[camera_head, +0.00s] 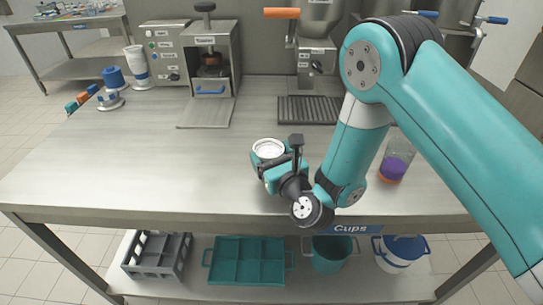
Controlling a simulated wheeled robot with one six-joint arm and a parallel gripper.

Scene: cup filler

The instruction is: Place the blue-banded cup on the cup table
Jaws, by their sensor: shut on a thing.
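A white cup (268,149) is held upright, or nearly so, by my gripper (271,169) over the front middle of the steel table. Its open round top faces up, and the inside looks white. The teal gripper fingers hide its lower side, so a blue band cannot be made out. I cannot tell whether the cup's base touches the tabletop. The table (150,165) bears a blue "Cups" label (357,228) on its front edge.
A clear jar with purple contents (393,164) stands to the right, beyond my arm. Machines (210,60) and a drip grate (307,110) line the back. White cups (136,65) and a blue spool (113,77) stand back left. A lower shelf holds crates (247,262) and buckets.

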